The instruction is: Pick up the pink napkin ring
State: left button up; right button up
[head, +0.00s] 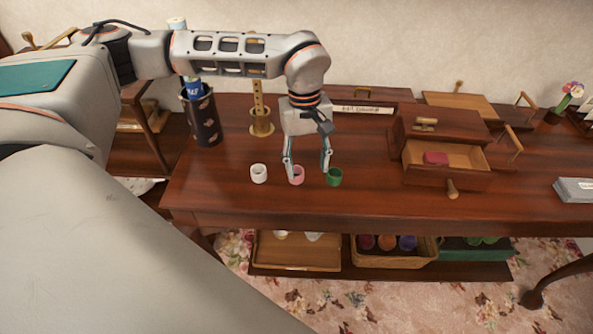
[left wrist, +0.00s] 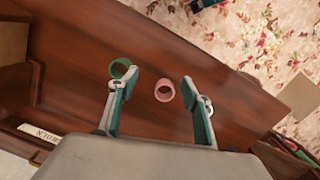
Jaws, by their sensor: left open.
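The pink napkin ring (head: 298,176) stands on the dark wooden table, between a white ring (head: 258,173) and a green ring (head: 334,177). My left gripper (head: 307,170) is open above the table, and one finger partly covers the pink ring in the head view. In the left wrist view the pink ring (left wrist: 164,90) shows in the gap between the two spread fingertips (left wrist: 161,84), apart from both. The green ring (left wrist: 122,68) shows there beside one fingertip. The gripper holds nothing. My right gripper is not in view.
A small drawer box (head: 442,135) with an open drawer stands to the right on the table (head: 370,205). A dark cylinder (head: 203,130) and a wooden holder (head: 261,128) stand to the left. Baskets (head: 395,259) sit on the lower shelf. The table front around the rings is clear.

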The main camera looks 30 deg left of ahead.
aim_at(297, 172)
pick_arm(q)
jog(key=a, duration=0.2)
jog(key=w+a+r+y, duration=0.1)
jog(key=shift+w+a, duration=0.1)
jog(key=shift+a, duration=0.1)
jog(key=shift+a+f+b, duration=0.2)
jog(key=shift+f+b, duration=0.15)
jog(key=shift+f, duration=3.45)
jog(key=c, duration=1.1)
